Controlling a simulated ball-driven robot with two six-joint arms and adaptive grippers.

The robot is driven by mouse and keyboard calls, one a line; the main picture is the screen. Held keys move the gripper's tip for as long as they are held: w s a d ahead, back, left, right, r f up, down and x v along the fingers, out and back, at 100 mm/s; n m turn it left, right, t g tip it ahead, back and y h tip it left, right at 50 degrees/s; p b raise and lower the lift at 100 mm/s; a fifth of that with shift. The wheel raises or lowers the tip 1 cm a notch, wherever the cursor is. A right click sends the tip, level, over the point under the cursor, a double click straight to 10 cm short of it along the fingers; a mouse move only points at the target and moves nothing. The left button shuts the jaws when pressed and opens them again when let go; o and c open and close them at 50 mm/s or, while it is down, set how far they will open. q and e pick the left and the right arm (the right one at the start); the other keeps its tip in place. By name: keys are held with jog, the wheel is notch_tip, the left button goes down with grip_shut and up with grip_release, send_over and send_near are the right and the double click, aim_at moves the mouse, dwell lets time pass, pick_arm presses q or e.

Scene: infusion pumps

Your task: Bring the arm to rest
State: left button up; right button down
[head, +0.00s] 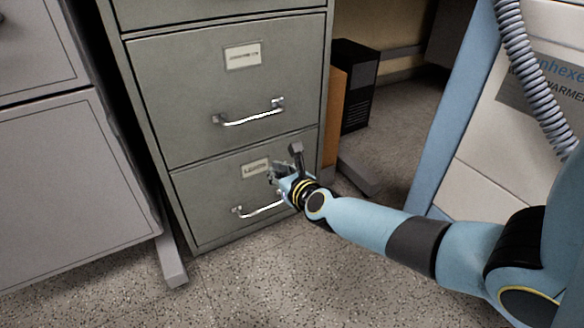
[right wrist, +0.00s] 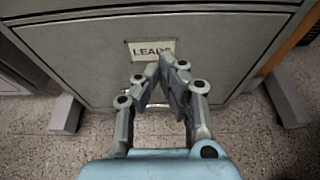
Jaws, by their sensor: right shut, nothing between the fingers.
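My right gripper (head: 279,175) is stretched out in front of the bottom drawer (head: 215,205) of a grey-green filing cabinet. In the right wrist view its two fingertips (right wrist: 167,65) meet, and nothing is between them. The fingers overlap the lower part of the drawer's label (right wrist: 152,48), which reads "LEADS". The drawer's silver handle (head: 258,210) is just below and left of the gripper in the head view. I cannot tell whether the fingers touch the drawer front. My left gripper is not in view.
The drawer above (head: 225,95) is shut, with its own handle (head: 250,113). Another grey cabinet (head: 70,180) stands at the left. A black box (head: 358,85) stands behind at the right. A white and blue unit (head: 520,130) with a coiled hose is at the right. Speckled floor (head: 270,280) is clear in front.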

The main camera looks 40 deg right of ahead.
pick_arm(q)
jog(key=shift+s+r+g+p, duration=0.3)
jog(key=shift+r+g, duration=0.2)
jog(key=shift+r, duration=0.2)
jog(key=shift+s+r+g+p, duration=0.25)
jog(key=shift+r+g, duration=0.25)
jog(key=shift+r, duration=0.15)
pick_arm(e)
jog(key=shift+v, duration=2.9)
